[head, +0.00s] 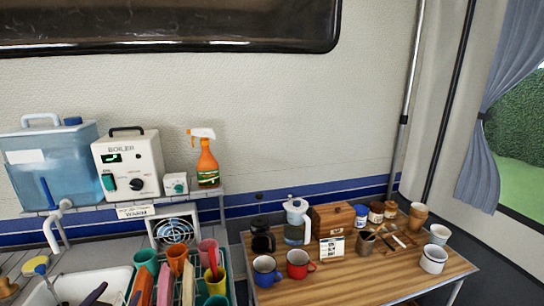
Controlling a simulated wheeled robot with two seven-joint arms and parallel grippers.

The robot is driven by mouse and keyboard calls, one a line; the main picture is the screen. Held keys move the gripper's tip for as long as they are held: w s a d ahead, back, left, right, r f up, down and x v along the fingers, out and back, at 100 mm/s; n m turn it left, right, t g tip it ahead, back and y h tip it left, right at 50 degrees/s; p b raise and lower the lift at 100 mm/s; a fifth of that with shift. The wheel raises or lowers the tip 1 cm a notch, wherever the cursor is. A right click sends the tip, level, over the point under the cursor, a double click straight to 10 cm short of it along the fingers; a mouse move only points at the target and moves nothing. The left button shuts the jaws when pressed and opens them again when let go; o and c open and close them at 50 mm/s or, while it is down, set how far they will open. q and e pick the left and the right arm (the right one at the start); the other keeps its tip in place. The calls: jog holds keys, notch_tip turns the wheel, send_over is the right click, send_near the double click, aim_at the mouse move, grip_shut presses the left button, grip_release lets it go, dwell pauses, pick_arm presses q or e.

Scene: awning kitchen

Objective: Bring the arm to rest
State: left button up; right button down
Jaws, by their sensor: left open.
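My left gripper (115,296) shows only as dark fingertips at the bottom edge of the head view, at the lower left. The fingers are apart, with nothing seen between them. They appear in front of the right side of the white sink (68,286) and the left end of the dish rack (176,291). The rest of the gripper and its arm are cut off by the frame. My right gripper is not in view.
The rack holds several colored cups and boards. A wooden table (350,287) at right carries mugs, a coffee pot (262,238), a clear jug (297,222) and jars. A boiler (129,164), water tank (52,165) and spray bottle (207,163) stand on the shelf behind.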

pick_arm(q)
jog(key=s+d+f+g+h, duration=0.5)
jog(key=s+d+f+g, duration=0.65)
jog(key=f, duration=0.55)
jog(key=s+d+f+m, duration=0.1)
jog(key=s+f, duration=0.1)
jog(key=f, duration=1)
jog(key=s+d+f, duration=0.1)
jog(key=s+f, duration=0.2)
jog(key=f, duration=1)
jog(key=s+a+f, duration=0.3)
jog(key=s+f, duration=1)
jog(key=s, duration=0.2)
jog(key=shift+s+g+y+b, duration=0.3)
jog(key=shift+g+b, duration=0.1)
jog(key=shift+g, duration=0.05)
jog(key=shift+a, duration=0.1)
